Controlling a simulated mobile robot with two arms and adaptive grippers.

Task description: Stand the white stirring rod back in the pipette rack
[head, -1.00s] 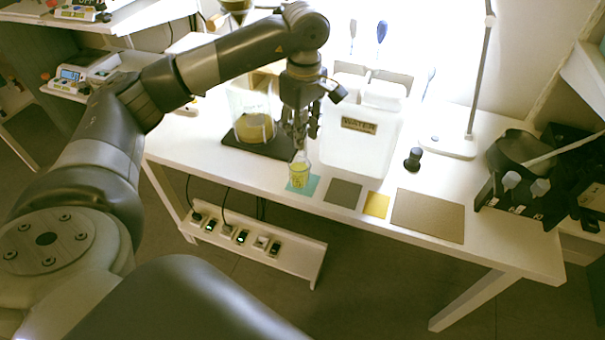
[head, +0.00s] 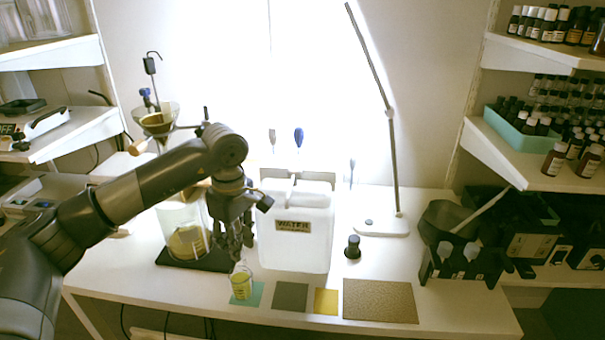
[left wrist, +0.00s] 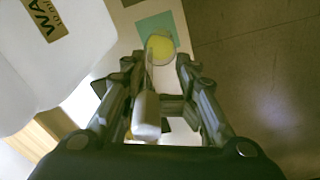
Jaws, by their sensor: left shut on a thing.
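My left gripper (head: 238,240) points down just above a small beaker of yellow liquid (head: 241,287) on a teal mat. In the left wrist view the gripper (left wrist: 158,88) is shut on a pale rod-like piece (left wrist: 147,112), seemingly the white stirring rod. Its far end points toward the beaker (left wrist: 160,47); I cannot tell if it is inside. The pipette rack seems to stand behind the white water container (head: 294,248), mostly hidden. A blue-topped pipette (head: 299,137) and paler tops show above it. My right gripper is not in view.
A glass vessel with yellow contents (head: 187,242) stands on a dark base left of the container. A small black-capped item (head: 353,247), a lamp base (head: 381,226) and a black holder (head: 460,262) stand to the right. Flat mats (head: 380,301) line the front edge.

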